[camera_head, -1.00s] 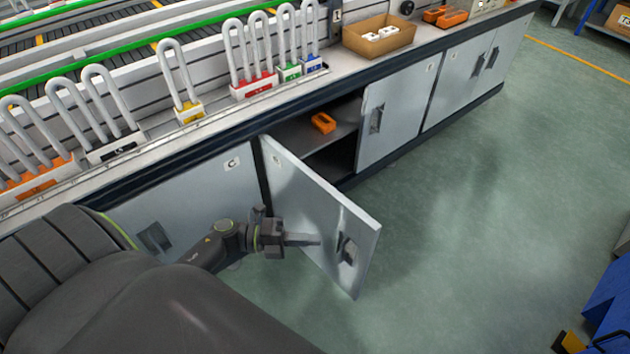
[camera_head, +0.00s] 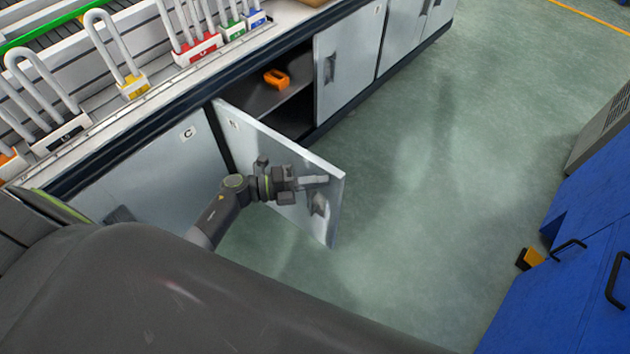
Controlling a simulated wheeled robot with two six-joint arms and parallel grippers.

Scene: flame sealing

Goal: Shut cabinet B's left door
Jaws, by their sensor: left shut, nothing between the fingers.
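Cabinet B's left door (camera_head: 270,150) stands wide open, swung out from the workbench over the floor. Its outer face with a dark recessed handle (camera_head: 317,204) is turned toward me. My left gripper (camera_head: 326,180) is shut and empty. Its fingers lie in front of that outer face, near the door's free edge and just above the handle; I cannot tell whether they touch it. The open bay of cabinet B (camera_head: 290,122) shows a shelf with an orange object (camera_head: 277,78) on it. The right-hand door (camera_head: 347,62) is closed. My right gripper is not in view.
A closed door marked C (camera_head: 160,170) is left of the open one. A blue cabinet (camera_head: 575,270) stands at the lower right. The green floor between is clear.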

